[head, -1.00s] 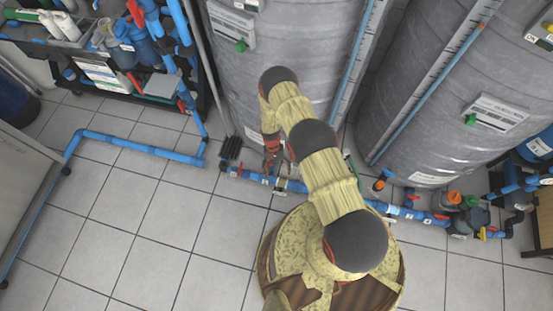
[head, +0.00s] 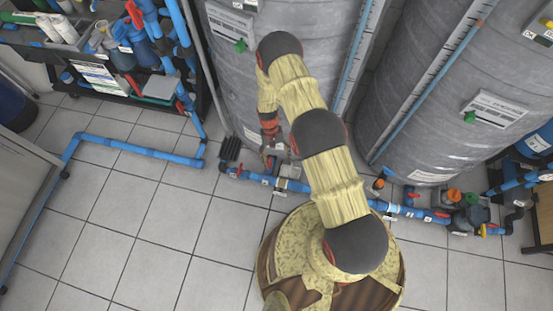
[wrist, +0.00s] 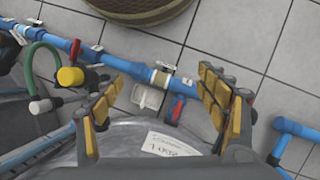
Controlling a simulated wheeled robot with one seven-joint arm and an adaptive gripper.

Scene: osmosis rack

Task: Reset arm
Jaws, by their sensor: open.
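My gripper (wrist: 160,105) is open in the wrist view, its yellow-padded fingers spread apart with nothing between them. Beyond the fingers lie a blue pipe (wrist: 125,65) with a red valve handle (wrist: 175,110) and the curved grey wall of a tank. In the head view my gripper (head: 270,160) is small and partly hidden, close to the near side of the left tank (head: 225,85) and above the blue floor pipe (head: 290,185). My arm reaches up from the base toward that tank.
A second grey tank (head: 440,100) stands at the right, with valves and fittings (head: 465,205) below it. A black rack (head: 120,85) with bottles and pipes stands at the upper left. A blue pipe (head: 140,149) runs along the left floor. Tiled floor (head: 130,220) at lower left is clear.

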